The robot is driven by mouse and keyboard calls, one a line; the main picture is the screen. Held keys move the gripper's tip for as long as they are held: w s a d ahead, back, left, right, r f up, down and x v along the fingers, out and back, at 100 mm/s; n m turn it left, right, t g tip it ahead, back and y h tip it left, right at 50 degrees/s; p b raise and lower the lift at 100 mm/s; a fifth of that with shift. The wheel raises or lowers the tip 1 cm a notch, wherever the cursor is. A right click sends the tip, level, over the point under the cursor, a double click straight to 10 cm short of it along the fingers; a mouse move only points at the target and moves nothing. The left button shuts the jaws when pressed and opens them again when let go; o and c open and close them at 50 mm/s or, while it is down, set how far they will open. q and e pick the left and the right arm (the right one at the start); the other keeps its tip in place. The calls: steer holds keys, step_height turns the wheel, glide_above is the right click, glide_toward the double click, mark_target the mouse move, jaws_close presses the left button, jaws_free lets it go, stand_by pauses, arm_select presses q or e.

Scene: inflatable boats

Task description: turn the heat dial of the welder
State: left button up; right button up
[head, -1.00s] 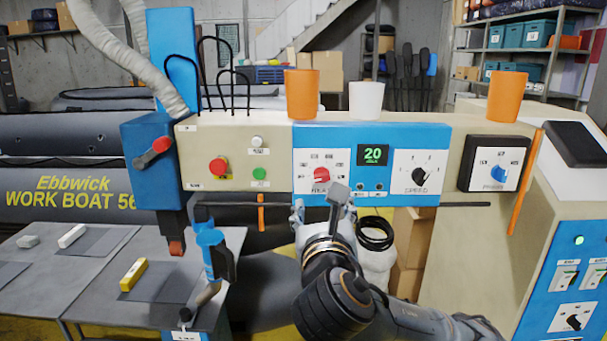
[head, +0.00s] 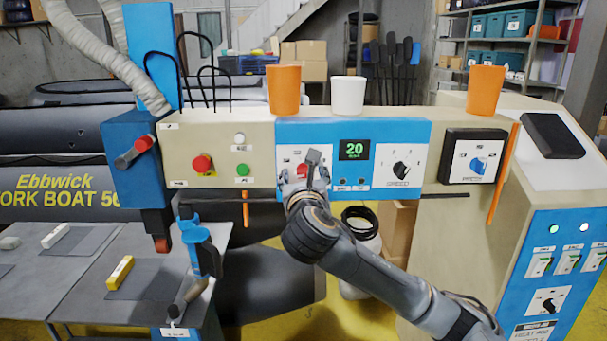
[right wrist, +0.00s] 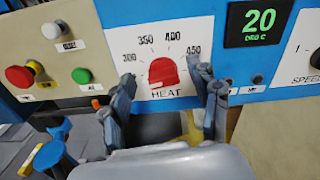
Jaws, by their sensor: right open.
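The welder's heat dial is a red knob (right wrist: 163,72) on a white plate marked HEAT, with 300, 350, 400 and 450 around it. In the head view the dial (head: 302,170) is partly hidden behind my right gripper (head: 300,180). In the right wrist view my right gripper (right wrist: 164,95) is open, with one finger to the left of the knob and one to the right. The knob shows between the fingers, slightly beyond the tips; contact cannot be seen. The green display (head: 354,149) reads 20. My left gripper is not in view.
A speed dial (head: 400,170) and a blue-faced dial (head: 477,164) are to the right. Red (head: 202,164) and green (head: 242,170) buttons are to the left. Orange and white cups (head: 348,95) stand on top. A dark bar (head: 420,197) runs below the panel.

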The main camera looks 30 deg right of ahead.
steer(key=c, duration=1.2)
steer(key=shift+o, duration=0.2)
